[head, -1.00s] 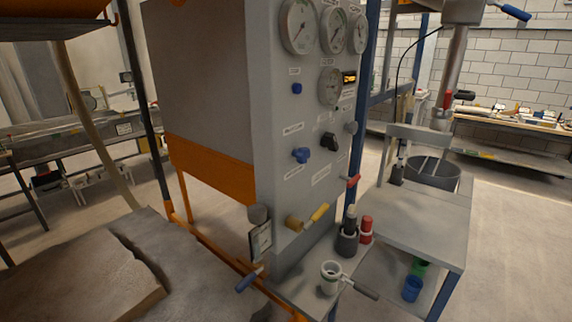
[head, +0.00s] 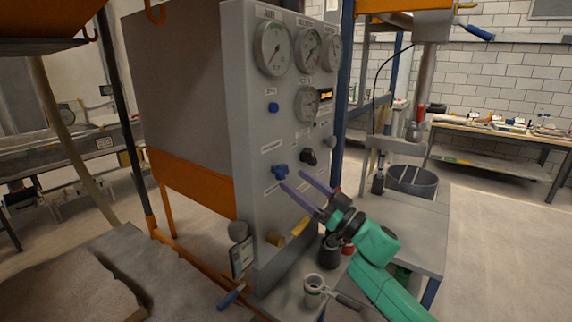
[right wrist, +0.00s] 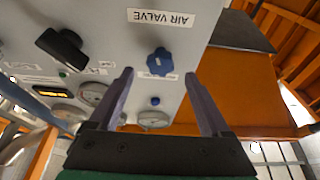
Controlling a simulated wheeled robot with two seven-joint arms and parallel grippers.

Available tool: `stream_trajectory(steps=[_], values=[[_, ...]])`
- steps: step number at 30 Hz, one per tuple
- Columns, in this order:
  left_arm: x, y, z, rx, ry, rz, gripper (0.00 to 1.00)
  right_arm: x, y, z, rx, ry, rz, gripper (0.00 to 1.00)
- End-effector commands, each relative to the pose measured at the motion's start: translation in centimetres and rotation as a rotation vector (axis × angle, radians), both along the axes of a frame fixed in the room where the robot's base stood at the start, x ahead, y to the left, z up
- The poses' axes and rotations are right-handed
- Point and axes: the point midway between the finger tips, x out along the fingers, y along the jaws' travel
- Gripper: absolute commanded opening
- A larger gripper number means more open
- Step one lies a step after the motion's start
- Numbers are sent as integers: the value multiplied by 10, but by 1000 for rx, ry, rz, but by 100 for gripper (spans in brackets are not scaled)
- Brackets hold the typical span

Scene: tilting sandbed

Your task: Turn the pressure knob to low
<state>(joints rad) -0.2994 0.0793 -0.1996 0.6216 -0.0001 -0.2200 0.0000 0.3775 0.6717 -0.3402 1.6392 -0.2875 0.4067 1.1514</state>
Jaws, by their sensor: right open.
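The grey panel (head: 243,190) carries a blue lobed knob (head: 280,171) and a black knob (head: 309,157) to its right. I cannot read which one is marked pressure. My right gripper (head: 293,179) is open and empty, its fingers pointing at the panel just short of the blue knob. In the right wrist view the blue knob (right wrist: 160,62) lies ahead between the two fingertips, with an AIR VALVE label (right wrist: 161,18) near it. The black knob (right wrist: 62,48) is outside the fingers, to the left. My left gripper is not in view.
Several round gauges (head: 307,50) sit high on the panel, with a small blue knob (head: 273,107) below them. A yellow-handled valve (head: 296,230) sticks out low. A grey side table (head: 425,225) and a ring-shaped holder (head: 314,290) stand near my right arm.

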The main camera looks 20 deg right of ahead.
Motion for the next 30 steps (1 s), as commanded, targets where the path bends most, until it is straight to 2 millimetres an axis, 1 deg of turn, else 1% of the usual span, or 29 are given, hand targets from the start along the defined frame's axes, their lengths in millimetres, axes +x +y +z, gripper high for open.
stream_trajectory(steps=[1, 3, 6, 14, 15, 17, 18, 20, 21, 22, 30], values=[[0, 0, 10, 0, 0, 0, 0, 8, 7, 11, 2, -2, 1, 82], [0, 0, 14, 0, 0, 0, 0, 18, 15, 15, 2, -1, -1, 82], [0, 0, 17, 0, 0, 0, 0, 27, 22, 16, 1, 1, 0, 82], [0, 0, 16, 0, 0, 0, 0, 30, 25, 15, 0, 1, 0, 82], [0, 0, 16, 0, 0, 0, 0, 30, 25, 15, 0, 1, 0, 78], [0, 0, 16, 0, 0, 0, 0, 30, 25, 15, 0, 1, 0, 55], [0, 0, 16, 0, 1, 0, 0, 29, 25, 15, 0, 1, 0, 39], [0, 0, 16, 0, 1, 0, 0, 30, 25, 15, 0, 1, 0, 16], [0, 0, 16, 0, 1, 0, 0, 29, 25, 15, 0, 1, 0, 1], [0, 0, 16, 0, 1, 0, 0, 29, 25, 15, 0, 1, 0, 0], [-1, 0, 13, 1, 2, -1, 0, 29, 25, 14, -21, -16, 0, 0]])
